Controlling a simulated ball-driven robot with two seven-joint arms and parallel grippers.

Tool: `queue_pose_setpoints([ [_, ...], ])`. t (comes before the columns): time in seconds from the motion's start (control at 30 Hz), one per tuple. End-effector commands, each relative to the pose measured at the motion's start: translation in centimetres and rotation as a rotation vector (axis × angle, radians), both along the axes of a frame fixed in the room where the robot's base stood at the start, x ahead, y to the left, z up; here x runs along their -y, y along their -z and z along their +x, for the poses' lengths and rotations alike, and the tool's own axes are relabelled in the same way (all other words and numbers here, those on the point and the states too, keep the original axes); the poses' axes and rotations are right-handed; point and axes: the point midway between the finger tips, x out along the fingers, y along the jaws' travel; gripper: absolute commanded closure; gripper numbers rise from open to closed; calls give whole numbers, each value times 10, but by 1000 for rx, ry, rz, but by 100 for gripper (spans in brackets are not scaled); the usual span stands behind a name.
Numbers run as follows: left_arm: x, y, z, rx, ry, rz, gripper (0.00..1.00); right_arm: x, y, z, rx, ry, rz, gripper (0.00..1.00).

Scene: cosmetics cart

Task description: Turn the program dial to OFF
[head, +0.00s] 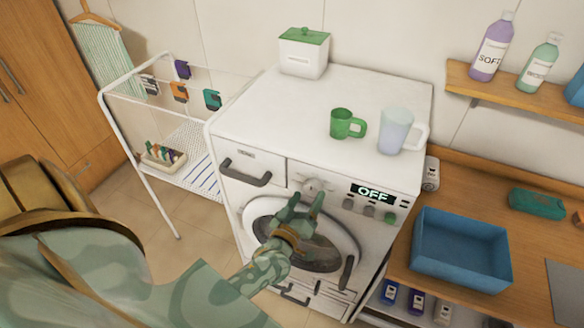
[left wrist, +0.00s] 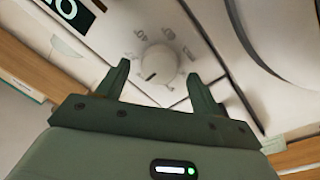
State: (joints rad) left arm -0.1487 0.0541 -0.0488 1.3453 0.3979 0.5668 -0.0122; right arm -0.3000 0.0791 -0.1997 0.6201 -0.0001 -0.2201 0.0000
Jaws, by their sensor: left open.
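The program dial (head: 312,186) is a round white knob on the front panel of the white washing machine (head: 370,95). The display (head: 372,193) right of it reads OFF. In the left wrist view the dial (left wrist: 160,62) shows a dark pointer mark, with small labels around it too blurred to read surely. My left gripper (head: 306,198) is open in front of the panel, just below the dial. In the left wrist view its fingers (left wrist: 158,74) stand apart on either side of the dial, with no clear contact. My right gripper is out of view.
A green mug (head: 342,124), a pale pitcher (head: 395,130) and a white box with a green lid (head: 303,54) stand on the machine. The drawer handle (head: 245,173) juts out left of the dial. A blue bin (head: 462,250) sits on the wooden counter at right.

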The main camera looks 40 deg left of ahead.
Motion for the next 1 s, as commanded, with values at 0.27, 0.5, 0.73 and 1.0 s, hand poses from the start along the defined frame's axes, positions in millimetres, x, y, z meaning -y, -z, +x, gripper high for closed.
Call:
queue_pose_setpoints([
  [0.27,13,7,-73,-5,0,-1,34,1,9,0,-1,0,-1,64],
  [0.5,23,10,-125,-4,0,0,34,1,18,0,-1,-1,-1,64],
  [0.73,27,9,-144,-1,0,0,34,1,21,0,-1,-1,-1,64],
  [1.0,27,9,-144,0,0,0,34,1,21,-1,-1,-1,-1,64],
])
